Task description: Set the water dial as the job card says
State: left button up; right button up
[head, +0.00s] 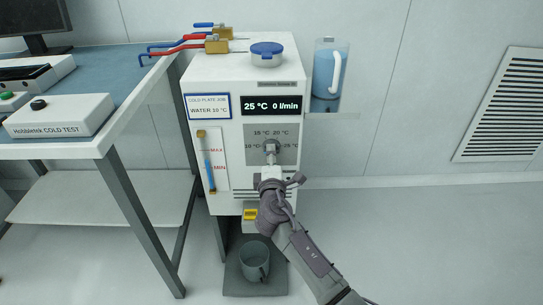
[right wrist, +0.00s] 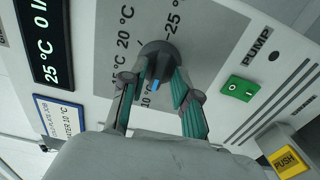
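The water dial (head: 271,147) is a grey knob on the front of the white chiller, with 10, 15, 20 and 25 °C labels around it. In the right wrist view the dial (right wrist: 158,60) shows a blue mark on its side towards the 10 °C label. The job card (head: 208,106) reads "COLD PLATE JOB, WATER 10 °C". The display (head: 272,105) reads 25 °C and 0 l/min. My right gripper (right wrist: 154,84) is at the dial, its two fingers spread on either side of the knob; contact is unclear. My left gripper is not in view.
A green pump switch (right wrist: 240,88) and a yellow PUSH button (right wrist: 287,160) are near the dial. A bench (head: 105,147) stands left of the chiller. A grey cup (head: 254,262) stands below. Floor on the right is clear.

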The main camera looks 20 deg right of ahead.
dwell(0.3)
jog(key=v, duration=1.2)
